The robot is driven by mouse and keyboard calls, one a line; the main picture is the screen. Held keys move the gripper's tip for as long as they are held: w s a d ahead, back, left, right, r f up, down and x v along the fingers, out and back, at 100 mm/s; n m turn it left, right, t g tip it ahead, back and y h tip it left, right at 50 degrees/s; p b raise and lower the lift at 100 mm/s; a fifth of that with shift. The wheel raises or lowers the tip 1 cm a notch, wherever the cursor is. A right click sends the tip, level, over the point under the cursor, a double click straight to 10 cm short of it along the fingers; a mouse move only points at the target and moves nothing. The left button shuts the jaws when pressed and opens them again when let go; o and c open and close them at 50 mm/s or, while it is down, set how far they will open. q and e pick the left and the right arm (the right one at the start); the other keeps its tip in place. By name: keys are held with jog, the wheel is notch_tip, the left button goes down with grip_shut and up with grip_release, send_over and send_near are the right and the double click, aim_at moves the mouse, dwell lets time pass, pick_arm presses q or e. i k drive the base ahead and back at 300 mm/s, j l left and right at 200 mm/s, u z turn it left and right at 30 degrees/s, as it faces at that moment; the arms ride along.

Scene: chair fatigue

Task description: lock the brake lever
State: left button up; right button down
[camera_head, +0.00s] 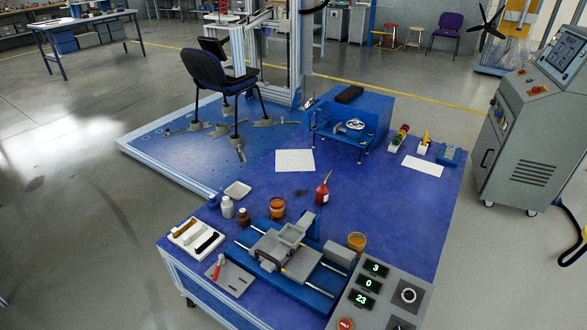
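A small lever with a red handle (218,267) stands upright, slightly tilted, on a grey base plate (236,280) at the front left of the blue workbench. It is the only lever-like part I can make out, and I cannot tell for certain that it is the brake lever or whether it is locked. Neither of my grippers is in view.
Right of the plate is a grey slide fixture (285,245), then a control panel (378,300) with green digits. A white tray (197,238), bottles and jars stand close behind. A blue chair (215,75) is on the platform beyond. The bench's middle right is clear.

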aim_at(218, 269)
jog(key=j+z, duration=0.25)
jog(key=j, duration=0.4)
jog(key=k+j+z, duration=0.2)
jog(key=j, duration=0.5)
jog(key=i, duration=0.1)
